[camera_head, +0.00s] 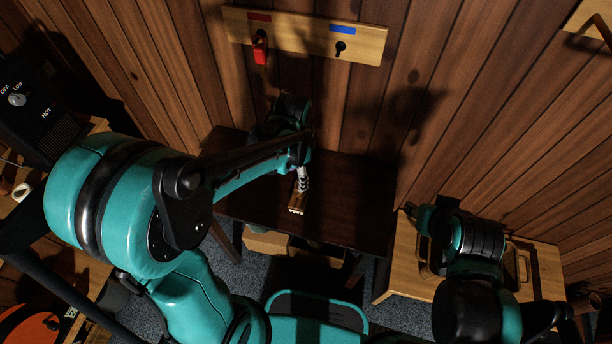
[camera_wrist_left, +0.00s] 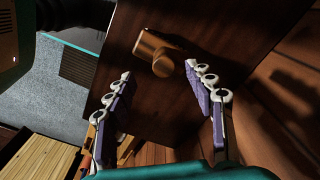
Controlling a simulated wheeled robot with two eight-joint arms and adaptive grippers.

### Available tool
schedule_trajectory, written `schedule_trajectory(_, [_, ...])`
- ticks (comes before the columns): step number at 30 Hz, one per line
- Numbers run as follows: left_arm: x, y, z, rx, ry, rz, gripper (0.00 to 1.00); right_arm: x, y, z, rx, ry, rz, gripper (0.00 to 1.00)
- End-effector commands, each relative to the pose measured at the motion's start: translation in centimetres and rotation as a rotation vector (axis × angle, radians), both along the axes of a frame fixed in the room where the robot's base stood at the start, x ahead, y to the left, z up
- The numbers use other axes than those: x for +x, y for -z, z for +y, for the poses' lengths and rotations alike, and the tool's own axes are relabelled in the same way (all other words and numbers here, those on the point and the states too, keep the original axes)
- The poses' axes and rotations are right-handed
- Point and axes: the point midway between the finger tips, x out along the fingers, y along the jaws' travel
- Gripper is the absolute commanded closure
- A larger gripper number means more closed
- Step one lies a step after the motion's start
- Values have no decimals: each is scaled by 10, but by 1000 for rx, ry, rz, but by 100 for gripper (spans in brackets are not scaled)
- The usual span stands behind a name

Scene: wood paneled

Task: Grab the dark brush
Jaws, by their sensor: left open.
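In the left wrist view a brown wooden piece with a rounded end (camera_wrist_left: 150,47) lies on the dark tabletop, just beyond the fingertips. I cannot tell its bristles there. My left gripper (camera_head: 303,183) is over the brush in the head view, its fingers partly hidden by my arm. In the wrist view its purple fingers (camera_wrist_left: 158,85) are spread and empty. My right gripper (camera_head: 422,222) is at the right, its fingers too dark to tell.
A wooden wall rack (camera_head: 290,38) has red and blue labels, and a red item (camera_head: 260,50) hangs from it. A light wooden table (camera_head: 405,265) stands at the right below my right arm. A dark heater-like box (camera_head: 45,110) is at the left. The dark table's right part is clear.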

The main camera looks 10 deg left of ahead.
Motion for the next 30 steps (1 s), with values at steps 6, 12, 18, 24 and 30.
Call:
schedule_trajectory(6, [2, 20, -1, 2, 24, 15, 46, 0, 5, 0, 0, 0, 0, 60])
schedule_trajectory(12, [3, 39, -1, 2, 22, 14, 46, 0, 13, 0, 0, 0, 0, 60])
schedule_trajectory(18, [7, 70, 0, 2, 21, 14, 46, 0, 29, 0, 0, 0, 0, 60])
schedule_trajectory(24, [7, 81, -1, 3, 20, 13, 46, 0, 32, 0, 0, 0, 0, 60])
schedule_trajectory(30, [7, 80, -1, 3, 20, 13, 64, 0, 31, 0, 0, 0, 0, 60])
